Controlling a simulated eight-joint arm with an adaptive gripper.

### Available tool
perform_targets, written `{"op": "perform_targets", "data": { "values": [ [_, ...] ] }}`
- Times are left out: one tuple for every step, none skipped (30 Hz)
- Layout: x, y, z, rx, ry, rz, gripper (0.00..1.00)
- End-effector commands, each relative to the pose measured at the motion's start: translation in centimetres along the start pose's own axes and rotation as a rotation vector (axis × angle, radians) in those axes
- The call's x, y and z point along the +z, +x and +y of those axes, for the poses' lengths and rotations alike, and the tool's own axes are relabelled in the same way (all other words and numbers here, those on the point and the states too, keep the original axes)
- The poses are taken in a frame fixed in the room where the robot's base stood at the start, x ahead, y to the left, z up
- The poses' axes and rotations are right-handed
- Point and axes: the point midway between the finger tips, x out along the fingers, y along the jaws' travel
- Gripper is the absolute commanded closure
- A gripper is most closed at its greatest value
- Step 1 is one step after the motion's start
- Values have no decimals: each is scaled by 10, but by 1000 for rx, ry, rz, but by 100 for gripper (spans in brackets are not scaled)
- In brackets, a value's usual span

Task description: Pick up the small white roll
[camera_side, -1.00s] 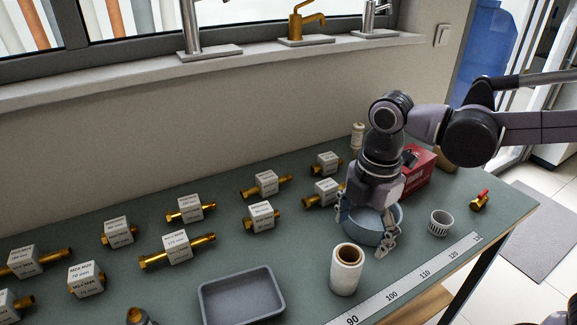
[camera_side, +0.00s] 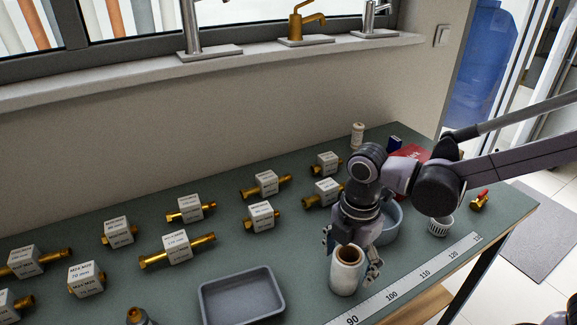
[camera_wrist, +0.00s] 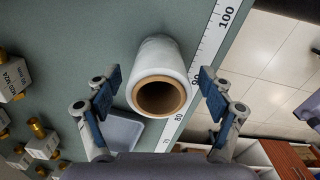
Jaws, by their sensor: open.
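A white roll with a brown hollow core (camera_side: 345,277) stands upright near the front edge of the bench. It also shows in the middle of the wrist view (camera_wrist: 158,80). A smaller, narrow white roll (camera_side: 357,136) stands at the back of the bench by the wall, away from my gripper. My gripper (camera_side: 351,258) points down at the front roll, with its fingers apart on either side of it. In the wrist view my open gripper (camera_wrist: 160,88) has a finger left and right of the roll, with visible gaps. I cannot tell whether the fingertips are below its top rim.
A round blue-grey bowl (camera_side: 392,222) is close behind my gripper. A slotted white cup (camera_side: 438,227), a red box (camera_side: 408,152) and a brass valve (camera_side: 480,201) stand to the right. A grey tray (camera_side: 240,297) lies left, with several labelled brass fittings beyond.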

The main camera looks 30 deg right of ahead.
Motion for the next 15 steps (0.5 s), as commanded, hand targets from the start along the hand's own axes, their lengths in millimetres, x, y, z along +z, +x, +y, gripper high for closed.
{"op": "perform_targets", "data": {
  "values": [
    [-2,7,1,0,-1,0,19],
    [-3,11,2,0,-2,0,19],
    [-3,15,2,0,-1,0,19],
    [-2,18,2,0,-1,0,19],
    [-2,21,1,0,-1,0,19],
    [-2,24,2,0,0,0,19],
    [-2,26,2,0,0,0,19],
    [-2,27,1,0,0,0,19],
    [-2,29,1,0,0,0,19],
    [-2,30,1,0,0,0,19],
    [-2,30,1,0,0,0,19],
    [-2,30,1,0,0,0,19],
    [-2,30,1,0,0,0,19],
    [-2,30,1,0,0,0,19],
    [-2,30,1,0,0,0,19]
  ]
}}
